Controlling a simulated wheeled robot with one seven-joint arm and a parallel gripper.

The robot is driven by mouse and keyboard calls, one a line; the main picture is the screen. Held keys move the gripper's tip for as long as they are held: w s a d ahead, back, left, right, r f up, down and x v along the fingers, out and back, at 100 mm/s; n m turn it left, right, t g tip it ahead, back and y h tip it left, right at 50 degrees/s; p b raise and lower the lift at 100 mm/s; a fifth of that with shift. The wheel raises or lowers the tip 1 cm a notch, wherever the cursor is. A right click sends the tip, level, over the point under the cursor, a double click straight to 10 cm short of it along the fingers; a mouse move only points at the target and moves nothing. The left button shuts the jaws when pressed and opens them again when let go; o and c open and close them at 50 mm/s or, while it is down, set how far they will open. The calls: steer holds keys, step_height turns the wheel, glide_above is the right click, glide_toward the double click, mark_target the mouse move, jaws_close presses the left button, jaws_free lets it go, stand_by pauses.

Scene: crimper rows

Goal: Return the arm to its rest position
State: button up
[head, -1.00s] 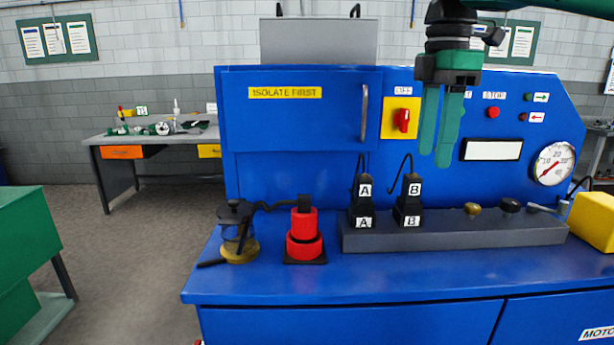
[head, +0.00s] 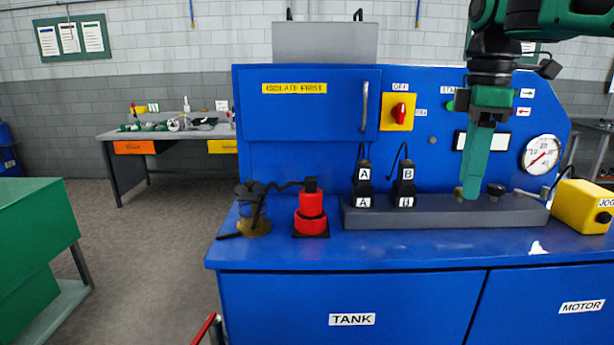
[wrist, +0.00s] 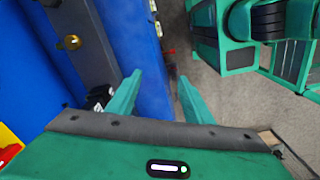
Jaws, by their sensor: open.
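My gripper (head: 473,162) hangs from the upper right in the head view, its green fingers pointing down in front of the right part of the blue machine (head: 310,165). In the head view the fingers overlap one another. The wrist view shows the two fingers of my gripper (wrist: 160,100) spread apart with nothing between them. Below and beyond them there, the bench's blue front and the grey floor show. In the head view the fingers cover part of the grey manifold block (head: 440,214).
Plugs marked A (head: 363,188) and B (head: 403,187) stand on the block. A red cylinder (head: 310,212), a glass jar (head: 252,212) and a yellow box (head: 580,206) stand on the blue bench. The gauge (head: 541,154) is right of my gripper. Open floor (head: 150,260) lies left.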

steer(key=s+d+f+m, duration=0.6)
steer(key=s+f+m, duration=0.4)
steer(key=f, duration=0.2)
steer(key=s+d+f+m, duration=0.7)
steer(key=s+f+m, duration=0.2)
steer(key=s+f, duration=0.2)
step_height(320, 180, down, 2)
steer(key=shift+s+d+f+m, duration=0.15)
steer(key=shift+s+f+m, duration=0.05)
steer(key=shift+m, duration=0.2)
steer(key=shift+w+f, duration=0.2)
steer(key=shift+w, duration=0.45)
steer(key=shift+c, duration=0.5)
